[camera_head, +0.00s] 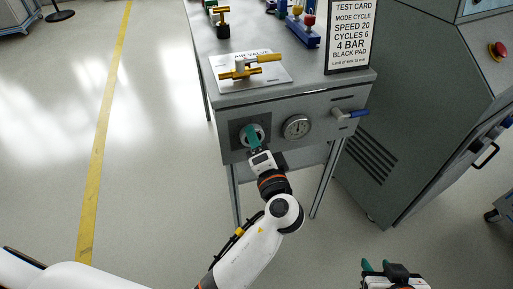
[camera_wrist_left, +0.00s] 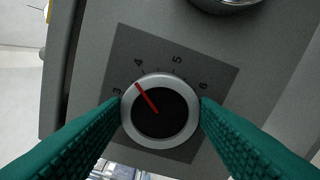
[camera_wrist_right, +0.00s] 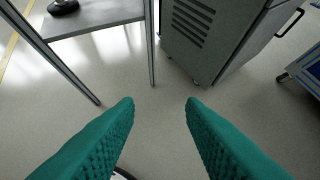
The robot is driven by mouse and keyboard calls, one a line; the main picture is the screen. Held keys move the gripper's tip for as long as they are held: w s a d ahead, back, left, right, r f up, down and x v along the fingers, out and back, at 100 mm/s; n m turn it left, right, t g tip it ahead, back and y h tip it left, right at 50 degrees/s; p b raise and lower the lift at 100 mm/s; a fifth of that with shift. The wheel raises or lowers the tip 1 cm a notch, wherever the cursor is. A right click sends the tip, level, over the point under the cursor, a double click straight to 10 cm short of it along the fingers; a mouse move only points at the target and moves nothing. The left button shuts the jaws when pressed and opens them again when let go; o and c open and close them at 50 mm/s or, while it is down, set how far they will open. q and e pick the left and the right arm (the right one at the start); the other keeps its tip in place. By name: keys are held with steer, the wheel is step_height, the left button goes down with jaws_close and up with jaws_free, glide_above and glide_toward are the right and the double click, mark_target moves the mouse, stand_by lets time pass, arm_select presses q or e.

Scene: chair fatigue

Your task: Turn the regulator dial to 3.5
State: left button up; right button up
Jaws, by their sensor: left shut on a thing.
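The regulator dial (camera_wrist_left: 170,122) is a round black knob with a silver rim and a red pointer line. It sits on a dark square plate (camera_wrist_left: 122,58) marked 3, 4, 5 and 6. The red line points between 3 and 4, a little nearer to 4. My left gripper (camera_wrist_left: 160,112) has its teal fingers on opposite sides of the dial's rim, shut on it. In the head view the left gripper (camera_head: 254,140) covers part of the dial on the bench's front panel. My right gripper (camera_wrist_right: 160,103) is open and empty above the floor at the lower right.
A yellow-handled valve (camera_head: 250,65) lies on the bench top beside a test card (camera_head: 350,35). A grey cabinet (camera_head: 410,110) stands to the right. Floor is open at left.

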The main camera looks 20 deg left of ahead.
arm_select(q)
steer(key=shift+f+n+b, duration=0.1)
steer(key=shift+n+b, duration=0.4)
steer(key=shift+n, duration=0.2)
arm_select(e)
steer(key=shift+w+a+r+t+y, duration=0.15)
steer(key=shift+w+a+r+t, duration=0.1)
steer(key=shift+w+r+t, duration=0.4)
steer(key=shift+w+a+r+t+y, duration=0.2)
steer(key=shift+w+a+r+t, duration=0.1)
steer(key=shift+w+r+t, duration=0.35)
steer(key=shift+w+a+r+t+y, duration=0.15)
steer(key=shift+w+a+r+t, duration=0.1)
steer(key=shift+w+r+t, duration=0.4)
steer(key=shift+f, duration=0.1)
arm_select(q)
steer(key=o, duration=1)
steer(key=shift+c, duration=0.2)
